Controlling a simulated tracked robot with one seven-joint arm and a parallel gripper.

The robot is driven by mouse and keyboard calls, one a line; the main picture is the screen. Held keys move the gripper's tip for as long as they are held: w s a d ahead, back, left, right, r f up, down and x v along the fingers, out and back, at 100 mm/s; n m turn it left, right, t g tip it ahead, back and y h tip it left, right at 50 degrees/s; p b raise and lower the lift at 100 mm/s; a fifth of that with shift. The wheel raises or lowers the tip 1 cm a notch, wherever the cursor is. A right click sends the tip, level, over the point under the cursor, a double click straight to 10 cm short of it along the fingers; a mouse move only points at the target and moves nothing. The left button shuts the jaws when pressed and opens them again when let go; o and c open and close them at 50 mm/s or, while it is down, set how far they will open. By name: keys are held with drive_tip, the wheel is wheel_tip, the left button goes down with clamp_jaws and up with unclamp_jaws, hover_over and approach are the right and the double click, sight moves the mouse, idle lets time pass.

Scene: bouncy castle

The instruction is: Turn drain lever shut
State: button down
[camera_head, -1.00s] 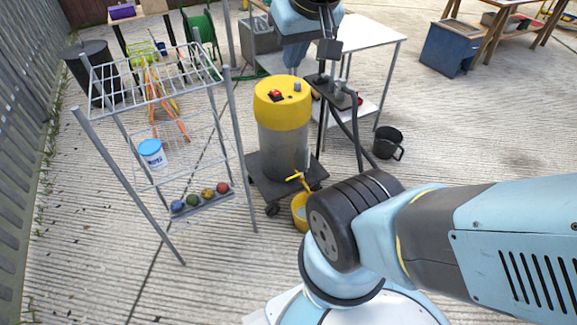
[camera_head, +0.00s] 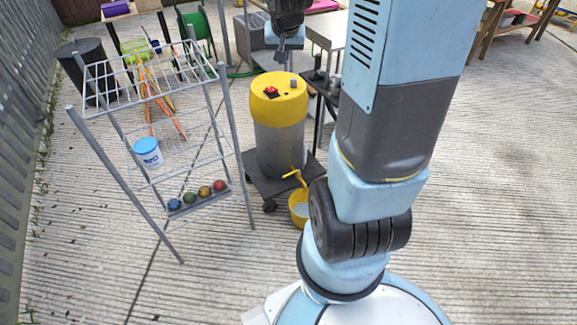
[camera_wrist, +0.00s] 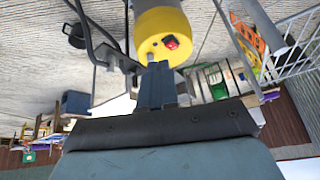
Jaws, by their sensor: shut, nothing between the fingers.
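The yellow drain lever (camera_head: 291,174) sticks out low on the front of a grey machine with a yellow top (camera_head: 279,100). A yellow bucket (camera_head: 299,208) stands below the lever. My gripper (camera_head: 282,56) is above and behind the machine's top, well away from the lever. In the wrist view its fingers (camera_wrist: 158,68) are shut and empty, in front of the yellow top (camera_wrist: 162,35) with its red switch. The lever is hidden in the wrist view.
A metal rack (camera_head: 150,75) with a white-blue tub (camera_head: 148,152) and several coloured balls stands left of the machine. The machine sits on a dark wheeled base (camera_head: 260,184). A table (camera_head: 326,28) stands behind. Paving in front is clear.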

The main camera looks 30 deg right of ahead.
drive_tip(key=w+d+f+m, duration=0.1)
drive_tip(key=w+d+f, duration=0.3)
drive_tip(key=f, duration=0.4)
drive_tip(key=w+d+f+m, duration=0.1)
drive_tip(key=w+d+f, duration=0.25)
drive_tip(key=f, duration=0.35)
drive_tip(key=m+y, duration=0.1)
drive_tip(key=m, duration=0.2)
hover_over(289, 174)
drive_tip(key=s+d, duration=0.3)
drive_tip(key=s, duration=0.2)
wheel_tip(289, 174, down, 14)
drive_tip(key=s+a+f+m+t+y, duration=0.1)
drive_tip(key=s+f+m, duration=0.3)
drive_tip(key=f, duration=1.1)
drive_tip(key=s+f+m+t+y, duration=0.1)
drive_tip(key=s+f+m+t, duration=0.2)
drive_tip(key=f, duration=1.2)
drive_tip(key=w+a+f+g, duration=0.1)
drive_tip(key=w+f, duration=0.7)
drive_tip(key=w, duration=0.1)
drive_tip(key=shift+f, duration=0.15)
drive_tip(key=shift+a, duration=0.1)
drive_tip(key=shift+w+a, duration=0.25)
drive_tip(key=shift+w, duration=0.5)
